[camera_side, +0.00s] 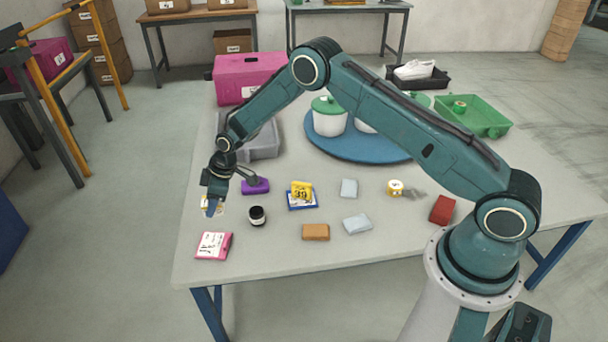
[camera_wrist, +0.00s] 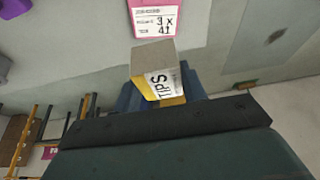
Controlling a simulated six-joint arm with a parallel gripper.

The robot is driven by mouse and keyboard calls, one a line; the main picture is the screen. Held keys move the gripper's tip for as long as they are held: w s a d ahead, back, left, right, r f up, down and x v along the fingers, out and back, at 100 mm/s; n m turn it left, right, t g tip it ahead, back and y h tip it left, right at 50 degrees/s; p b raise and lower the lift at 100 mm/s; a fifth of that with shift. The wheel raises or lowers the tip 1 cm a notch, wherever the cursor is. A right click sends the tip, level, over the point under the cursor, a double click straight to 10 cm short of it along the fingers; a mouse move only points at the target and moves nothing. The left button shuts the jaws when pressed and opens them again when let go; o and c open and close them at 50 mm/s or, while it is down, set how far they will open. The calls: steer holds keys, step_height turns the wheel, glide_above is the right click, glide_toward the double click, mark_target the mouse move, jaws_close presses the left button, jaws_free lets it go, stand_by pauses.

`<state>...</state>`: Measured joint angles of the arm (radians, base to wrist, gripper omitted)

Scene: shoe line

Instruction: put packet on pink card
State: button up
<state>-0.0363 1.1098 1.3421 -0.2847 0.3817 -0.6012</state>
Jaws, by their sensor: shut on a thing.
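My gripper (camera_side: 212,205) is at the left side of the table in the side view, pointing down. The packet (camera_side: 220,206) is partly hidden behind the fingers in the side view. The pink card (camera_side: 213,246) lies flat near the table's front left corner, nearer the camera than my gripper. The pink card (camera_wrist: 157,18) also shows at the top of the wrist view, apart from the packet, with "41" written on it.
A dark jar (camera_side: 257,216) stands right of my gripper, and a purple object (camera_side: 256,186) lies behind it. A blue card (camera_side: 302,204) with a yellow packet (camera_side: 302,190) is further right. An orange-brown block (camera_side: 315,232) is near the front. A grey tray (camera_side: 262,142) stands behind.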

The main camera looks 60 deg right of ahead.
step_height(320, 180, down, 8)
steer(key=shift+f, duration=0.15)
steer(key=shift+f, duration=1.9)
steer(key=shift+f, duration=0.4)
steer(key=o, duration=1.1)
steer(key=shift+r, duration=0.1)
steer(key=shift+r, duration=0.35)
steer(key=v, duration=1.2)
